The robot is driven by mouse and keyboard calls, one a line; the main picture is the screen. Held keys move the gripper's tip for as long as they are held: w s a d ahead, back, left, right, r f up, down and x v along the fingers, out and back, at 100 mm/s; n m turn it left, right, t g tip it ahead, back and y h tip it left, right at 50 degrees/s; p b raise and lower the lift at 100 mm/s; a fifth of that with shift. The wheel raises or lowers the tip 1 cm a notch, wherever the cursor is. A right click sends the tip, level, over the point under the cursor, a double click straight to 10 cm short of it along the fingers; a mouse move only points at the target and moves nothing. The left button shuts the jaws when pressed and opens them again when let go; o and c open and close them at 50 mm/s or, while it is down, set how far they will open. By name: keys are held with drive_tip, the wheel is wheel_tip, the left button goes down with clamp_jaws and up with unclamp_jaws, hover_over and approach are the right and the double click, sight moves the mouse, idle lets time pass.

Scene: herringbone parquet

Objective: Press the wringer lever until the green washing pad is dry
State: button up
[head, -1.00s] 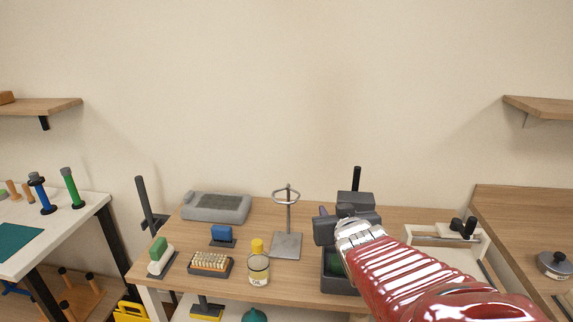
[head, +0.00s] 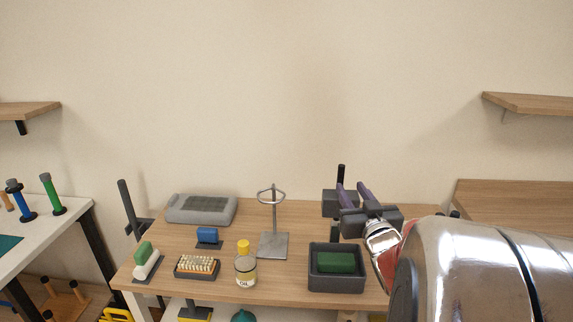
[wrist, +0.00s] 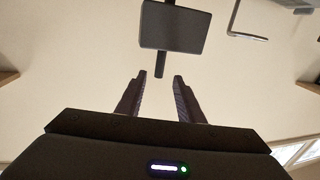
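The dark grey wringer tray (head: 311,272) stands on the wooden table with the green washing pad (head: 336,263) lying in it. Whether the pad is wet cannot be told. Behind the tray a dark grey block (head: 330,203) with a black upright rod (head: 341,174) stands up, seemingly the press and lever. The block (wrist: 175,27) and rod (wrist: 160,62) also show in the wrist view, ahead of my fingers. My gripper (head: 350,188) has purple fingers, spread apart with nothing between them. It is in front of the block and above the tray; contact is not visible. The fingers also show in the wrist view (wrist: 159,76).
Left of the tray are a metal ring stand (head: 274,243), a yellow-capped oil bottle (head: 246,270), a bristle brush (head: 197,267), a blue block (head: 207,236) and a grey tray (head: 201,209). A wooden shelf (head: 530,103) hangs at right. My arm hides the table's right side.

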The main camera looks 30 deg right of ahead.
drive_tip(key=shift+w, duration=0.1)
drive_tip(key=x, duration=1.3)
drive_tip(key=shift+w+d, duration=0.15)
drive_tip(key=shift+w, duration=0.15)
drive_tip(key=shift+c, duration=0.2)
clamp_jaws()
